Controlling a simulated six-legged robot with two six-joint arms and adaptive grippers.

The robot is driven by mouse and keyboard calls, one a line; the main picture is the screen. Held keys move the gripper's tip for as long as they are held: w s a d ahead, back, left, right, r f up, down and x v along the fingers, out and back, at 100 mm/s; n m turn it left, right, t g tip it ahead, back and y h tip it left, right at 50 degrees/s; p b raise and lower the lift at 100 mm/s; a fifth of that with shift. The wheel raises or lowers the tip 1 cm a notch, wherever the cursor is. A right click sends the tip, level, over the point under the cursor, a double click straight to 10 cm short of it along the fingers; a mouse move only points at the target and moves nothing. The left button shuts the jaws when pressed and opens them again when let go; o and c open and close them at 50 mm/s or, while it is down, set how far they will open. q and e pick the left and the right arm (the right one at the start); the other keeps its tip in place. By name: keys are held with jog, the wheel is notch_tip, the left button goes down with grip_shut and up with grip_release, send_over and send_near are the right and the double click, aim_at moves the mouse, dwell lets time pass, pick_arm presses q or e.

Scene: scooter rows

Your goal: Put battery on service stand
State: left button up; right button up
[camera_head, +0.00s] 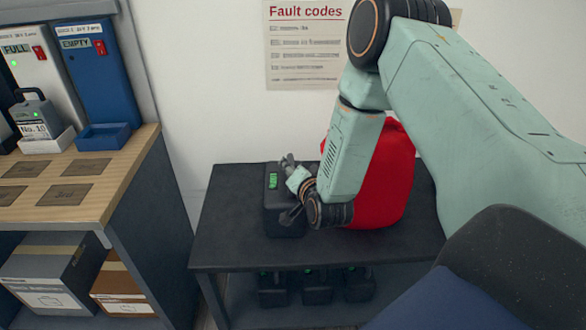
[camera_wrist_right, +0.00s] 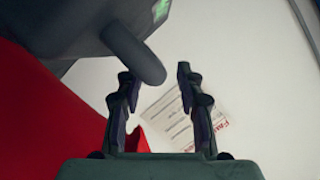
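A black battery (camera_head: 284,215) with a green display stands upright on a dark table (camera_head: 225,232). My right gripper (camera_head: 290,185) is at the battery's upper right side in the head view and partly hides it. A grey battery marked No.10 (camera_head: 38,120) sits in a white holder on the wooden counter at left. I cannot tell which surface is the service stand. My left gripper is not in view.
A red rounded object (camera_head: 390,185) stands behind my right forearm. More dark batteries (camera_head: 317,288) sit on the shelf below. The blue EMPTY unit (camera_head: 103,75) and white FULL unit stand on the counter (camera_head: 120,165). The table's left end is clear.

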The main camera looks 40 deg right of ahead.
jog(key=shift+w, duration=0.1)
jog(key=p+v, duration=0.2)
jog(key=v, duration=1)
jog(key=s+a+f+n+g+y, duration=0.2)
jog(key=s+a+f+n+g, duration=0.15)
jog(key=f, duration=0.25)
jog(key=s+a+f+n+g+y, duration=0.1)
jog(key=s+a+f+n+g, duration=0.15)
jog(key=s+f, duration=0.25)
jog(key=s+a+f+n+g, duration=0.1)
jog(key=s+f+n+g, duration=0.1)
jog(key=s, duration=0.4)
jog(key=s+a+f+n+g, duration=0.2)
jog(key=s+f+g, duration=0.1)
jog(key=s, duration=0.4)
jog(key=s+a+f+n+g+y, duration=0.1)
jog(key=s+a+f+g, duration=0.1)
jog(key=s, duration=0.4)
jog(key=shift+a+f+n+g, duration=0.25)
jog(key=shift+n+g, duration=0.15)
jog(key=shift+g, duration=0.1)
